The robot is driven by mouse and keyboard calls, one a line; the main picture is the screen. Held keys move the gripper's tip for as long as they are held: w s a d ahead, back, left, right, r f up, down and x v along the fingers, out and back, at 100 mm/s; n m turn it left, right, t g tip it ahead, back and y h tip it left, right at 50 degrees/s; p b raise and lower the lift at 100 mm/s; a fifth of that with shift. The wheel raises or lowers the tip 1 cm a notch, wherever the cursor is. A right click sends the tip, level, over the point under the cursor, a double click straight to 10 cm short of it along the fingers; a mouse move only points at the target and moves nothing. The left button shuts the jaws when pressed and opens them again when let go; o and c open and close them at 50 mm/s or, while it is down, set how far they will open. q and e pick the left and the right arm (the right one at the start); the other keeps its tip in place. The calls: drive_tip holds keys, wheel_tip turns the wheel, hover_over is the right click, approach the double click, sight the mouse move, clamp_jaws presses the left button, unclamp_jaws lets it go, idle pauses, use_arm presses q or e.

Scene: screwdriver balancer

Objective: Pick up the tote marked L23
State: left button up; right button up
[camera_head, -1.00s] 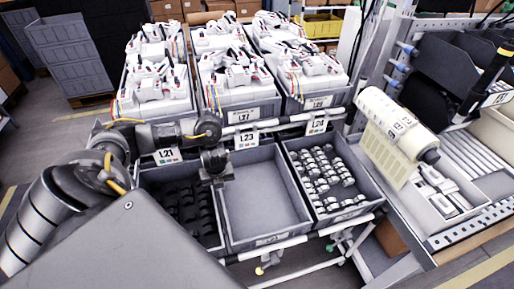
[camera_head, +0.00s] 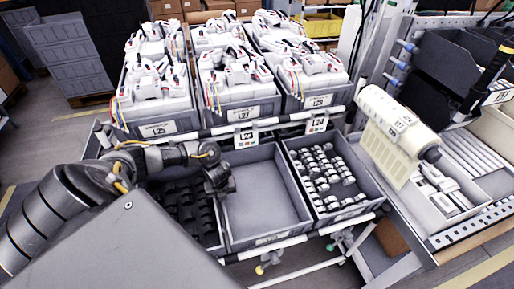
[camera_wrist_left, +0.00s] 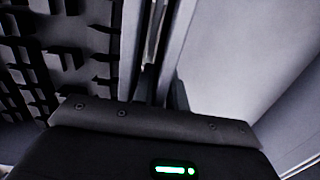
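The L23 label (camera_head: 245,137) hangs on the rail above the middle lower tote (camera_head: 262,200), a grey tote that looks empty. My left gripper (camera_head: 219,191) points down at this tote's left side, by the wall it shares a narrow gap with. In the left wrist view, the fingers (camera_wrist_left: 164,88) are apart, with the light tote wall (camera_wrist_left: 182,50) running up between them. I cannot tell whether they touch it. The tote floor (camera_wrist_left: 235,60) shows on the right. My right gripper is not in view.
A tote of black parts (camera_head: 184,208) stands close on the left, and a tote of small light parts (camera_head: 326,176) on the right. Totes of white devices (camera_head: 235,92) sit on the shelf behind. A workbench with a roll (camera_head: 398,122) is at right.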

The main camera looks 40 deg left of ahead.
use_arm(q)
drive_tip(key=shift+a+f, duration=0.1)
drive_tip(key=shift+f, duration=0.4)
clamp_jaws()
drive_tip(key=shift+w+r, duration=0.1)
idle(1.2)
drive_tip(key=shift+r, duration=0.1)
